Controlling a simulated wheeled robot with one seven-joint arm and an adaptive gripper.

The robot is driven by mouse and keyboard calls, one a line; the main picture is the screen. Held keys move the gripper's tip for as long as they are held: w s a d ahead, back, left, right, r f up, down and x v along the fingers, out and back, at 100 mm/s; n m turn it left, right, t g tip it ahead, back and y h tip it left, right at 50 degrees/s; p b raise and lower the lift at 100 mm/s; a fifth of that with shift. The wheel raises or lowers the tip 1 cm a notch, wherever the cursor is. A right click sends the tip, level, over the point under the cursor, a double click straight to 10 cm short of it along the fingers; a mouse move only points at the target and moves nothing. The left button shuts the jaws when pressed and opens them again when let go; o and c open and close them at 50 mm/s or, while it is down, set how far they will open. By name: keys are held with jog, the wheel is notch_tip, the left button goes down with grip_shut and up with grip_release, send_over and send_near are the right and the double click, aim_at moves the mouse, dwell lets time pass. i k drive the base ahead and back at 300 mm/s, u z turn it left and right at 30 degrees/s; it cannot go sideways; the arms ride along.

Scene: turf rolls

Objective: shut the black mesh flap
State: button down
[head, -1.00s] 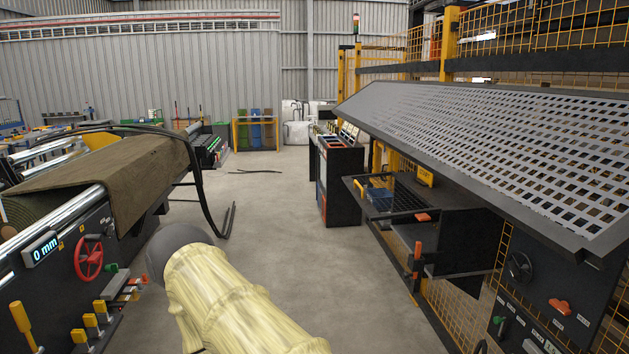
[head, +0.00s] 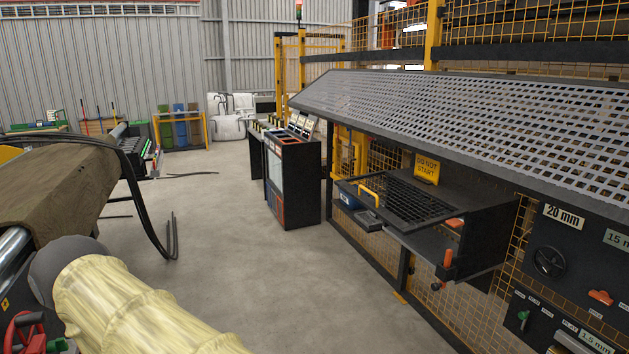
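The black mesh flap (head: 408,199) stands open, sticking out roughly level from a black box-like cabinet (head: 480,236) on the right-hand machine. A yellow handle (head: 368,191) sits near its outer left end. Below the flap is a dark shelf (head: 425,240), and an orange-red lever (head: 447,262) stands at the shelf's front. My arm in a pale yellow sleeve crosses the lower left, well apart from the flap. My gripper is out of view.
A sloping grey perforated cover (head: 470,125) overhangs the flap. A yellow "DO NOT START" sign (head: 427,167) hangs behind it. A dark console (head: 293,180) stands beyond. A brown turf roll (head: 60,190) lies on the left machine. The floor (head: 250,270) between is clear.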

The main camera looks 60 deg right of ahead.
aim_at(405, 229)
jog(key=i, duration=0.65)
jog(key=z, duration=1.75)
jog(key=i, duration=1.7)
jog(key=z, duration=1.2)
jog(key=i, duration=0.5)
jog(key=u, duration=0.85)
